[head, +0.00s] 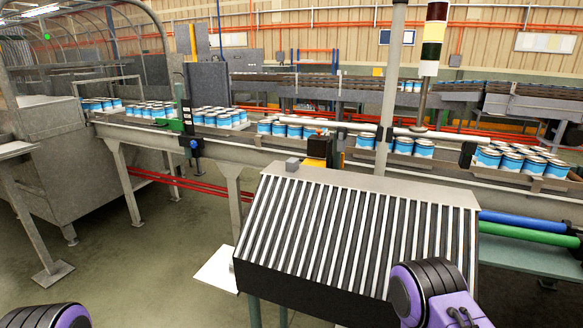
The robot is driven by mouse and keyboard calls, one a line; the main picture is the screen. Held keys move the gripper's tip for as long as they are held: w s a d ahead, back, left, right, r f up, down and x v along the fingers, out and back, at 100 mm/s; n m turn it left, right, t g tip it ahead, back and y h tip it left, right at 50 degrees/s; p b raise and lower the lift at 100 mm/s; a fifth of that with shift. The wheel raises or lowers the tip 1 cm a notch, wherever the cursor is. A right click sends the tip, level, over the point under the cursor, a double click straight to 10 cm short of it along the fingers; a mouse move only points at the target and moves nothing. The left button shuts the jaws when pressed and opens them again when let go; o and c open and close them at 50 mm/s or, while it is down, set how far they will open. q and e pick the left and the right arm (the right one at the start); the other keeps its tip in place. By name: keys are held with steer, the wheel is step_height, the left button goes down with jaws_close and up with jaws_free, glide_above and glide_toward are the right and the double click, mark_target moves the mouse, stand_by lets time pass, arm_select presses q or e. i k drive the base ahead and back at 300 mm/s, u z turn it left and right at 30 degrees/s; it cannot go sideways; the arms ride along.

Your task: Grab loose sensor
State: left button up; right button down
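An orange and black sensor-like device (320,150) stands at the near edge of the conveyor, behind the top of the slatted roller section (350,225). I cannot tell which of the two is the loose sensor, or whether either is fixed. Purple and black parts of my arms show at the bottom left corner and over the lower right of the roller section. Neither gripper can be seen, and both devices are clear of my arms.
A conveyor (225,140) carries groups of blue and white cans (210,118) across the view. A grey post (391,80) and a signal tower (432,40) rise behind the roller section. A white sheet (217,268) lies on the floor. Open floor lies at the left front.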

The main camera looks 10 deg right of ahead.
mark_target(292, 165)
steer(key=u, duration=1.3)
steer(key=i, duration=0.6)
steer(key=z, duration=2.25)
